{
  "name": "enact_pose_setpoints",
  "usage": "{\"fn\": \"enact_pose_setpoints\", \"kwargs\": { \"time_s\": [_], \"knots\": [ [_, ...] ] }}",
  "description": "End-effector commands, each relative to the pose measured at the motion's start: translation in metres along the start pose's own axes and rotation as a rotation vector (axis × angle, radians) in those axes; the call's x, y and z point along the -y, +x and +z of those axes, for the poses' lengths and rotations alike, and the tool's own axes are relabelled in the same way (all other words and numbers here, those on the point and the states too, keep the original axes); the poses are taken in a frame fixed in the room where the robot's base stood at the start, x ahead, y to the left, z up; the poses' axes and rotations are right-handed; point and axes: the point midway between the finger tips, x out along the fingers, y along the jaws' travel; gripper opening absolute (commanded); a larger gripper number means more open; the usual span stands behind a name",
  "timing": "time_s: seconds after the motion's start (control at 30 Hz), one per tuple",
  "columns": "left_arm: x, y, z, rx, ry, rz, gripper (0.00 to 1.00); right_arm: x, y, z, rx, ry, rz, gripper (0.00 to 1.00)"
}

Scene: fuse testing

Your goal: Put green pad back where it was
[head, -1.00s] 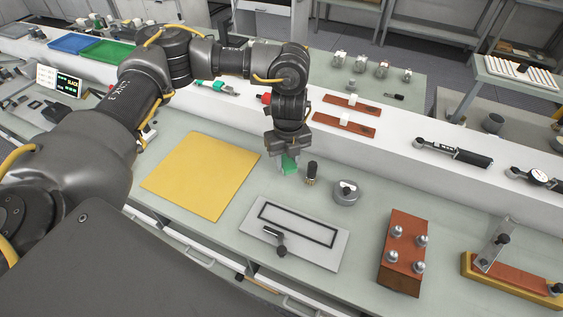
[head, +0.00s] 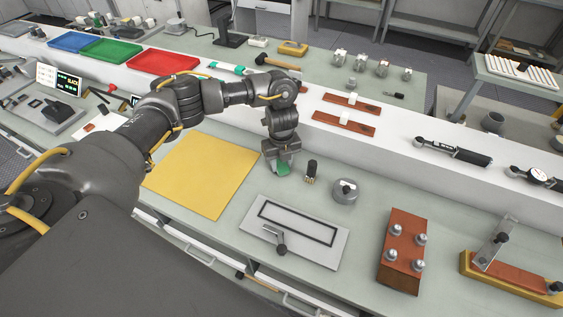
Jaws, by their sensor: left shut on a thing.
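The green pad (head: 283,168) is a small green piece at the tip of my left gripper (head: 282,163). My left gripper is shut on it and points down, just over the pale green bench top. Its fingers hide part of the pad, and I cannot tell whether the pad touches the bench. The gripper is between the right edge of the yellow mat (head: 203,176) and a small dark cylinder with a brass base (head: 311,171). My right gripper is not in view.
A round grey metal piece (head: 345,191), a grey plate with a black frame (head: 294,233) and a brown block with metal knobs (head: 403,251) stand to the right. Blue, green and red trays (head: 164,62) sit at the back left.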

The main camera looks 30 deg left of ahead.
Motion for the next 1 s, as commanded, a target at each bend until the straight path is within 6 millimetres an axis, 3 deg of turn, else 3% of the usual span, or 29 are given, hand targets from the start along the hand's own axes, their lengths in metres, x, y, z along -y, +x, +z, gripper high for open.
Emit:
{"fn": "enact_pose_setpoints", "kwargs": {
  "time_s": [0.33, 0.37, 0.5, 0.77, 1.0],
  "knots": [
    [0.0, 0.004, 0.0, 0.0, 0.0, -0.001, 0.07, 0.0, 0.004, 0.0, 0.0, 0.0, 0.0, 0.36],
    [0.001, 0.003, 0.0, 0.0, 0.0, -0.001, 0.39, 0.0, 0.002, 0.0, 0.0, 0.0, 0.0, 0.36],
    [0.001, 0.003, 0.0, 0.0, 0.0, -0.001, 0.57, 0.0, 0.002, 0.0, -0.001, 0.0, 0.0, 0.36],
    [0.001, 0.001, 0.0, 0.0, 0.001, -0.001, 0.57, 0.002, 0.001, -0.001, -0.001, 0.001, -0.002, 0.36],
    [0.002, -0.033, 0.001, 0.005, 0.004, -0.005, 0.57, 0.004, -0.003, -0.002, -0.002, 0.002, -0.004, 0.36]
  ]
}}
